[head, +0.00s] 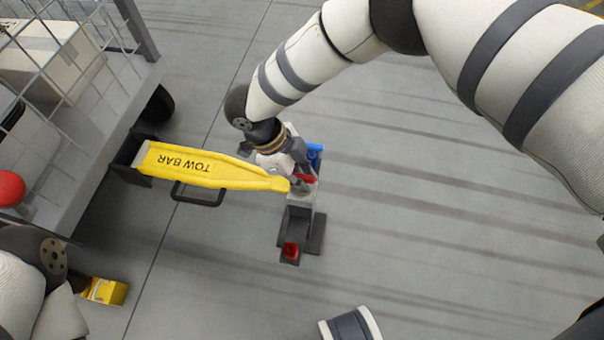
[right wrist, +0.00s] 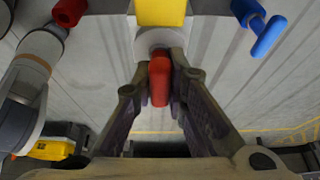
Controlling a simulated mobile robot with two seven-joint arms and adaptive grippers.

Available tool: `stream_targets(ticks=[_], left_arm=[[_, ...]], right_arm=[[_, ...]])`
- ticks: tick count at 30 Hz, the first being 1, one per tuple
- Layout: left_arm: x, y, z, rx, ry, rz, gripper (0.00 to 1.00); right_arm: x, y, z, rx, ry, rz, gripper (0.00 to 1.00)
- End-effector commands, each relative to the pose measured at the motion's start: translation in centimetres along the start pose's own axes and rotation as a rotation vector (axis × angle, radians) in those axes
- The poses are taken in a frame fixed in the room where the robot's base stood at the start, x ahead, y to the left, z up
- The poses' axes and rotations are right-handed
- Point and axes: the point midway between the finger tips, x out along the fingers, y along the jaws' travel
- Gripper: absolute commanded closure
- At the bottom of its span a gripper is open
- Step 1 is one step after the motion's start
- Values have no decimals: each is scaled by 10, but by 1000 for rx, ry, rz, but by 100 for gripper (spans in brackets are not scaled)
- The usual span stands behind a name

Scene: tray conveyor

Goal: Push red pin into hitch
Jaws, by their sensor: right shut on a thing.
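The yellow tow bar (head: 215,168) reaches from the cart to the hitch (head: 300,215), a grey upright on the floor. Its far end lies at the top of the hitch. My right gripper (head: 297,173) is above that end. The red pin (head: 306,178) is partly hidden by the gripper in the head view. In the right wrist view the red pin (right wrist: 159,82) is between the two fingers of my right gripper (right wrist: 160,72), which is shut on it. A pale round metal part (right wrist: 155,42) lies just beyond it. I cannot tell how deep the pin sits. My left gripper is out of view.
A blue handle (head: 315,153) stands beside the hitch, and a red part (head: 290,251) is at its foot. The wire-sided cart (head: 105,110) is at the left. A yellow object (head: 105,291) is at lower left. The floor right of the hitch is clear.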

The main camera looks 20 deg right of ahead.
Motion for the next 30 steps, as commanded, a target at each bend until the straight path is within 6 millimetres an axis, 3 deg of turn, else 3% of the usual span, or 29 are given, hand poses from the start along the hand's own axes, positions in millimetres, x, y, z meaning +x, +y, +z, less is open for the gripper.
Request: stream_targets(ticks=[1,3,14,24,30], left_arm=[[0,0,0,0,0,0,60],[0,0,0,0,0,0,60],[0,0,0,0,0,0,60],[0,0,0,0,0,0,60],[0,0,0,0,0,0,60]], right_arm=[[1,0,0,0,0,0,80],[0,0,0,0,0,0,64],[-7,-1,1,1,-2,-1,64],[-92,-1,1,0,-4,-2,64],[-118,0,0,0,-1,-1,64]])
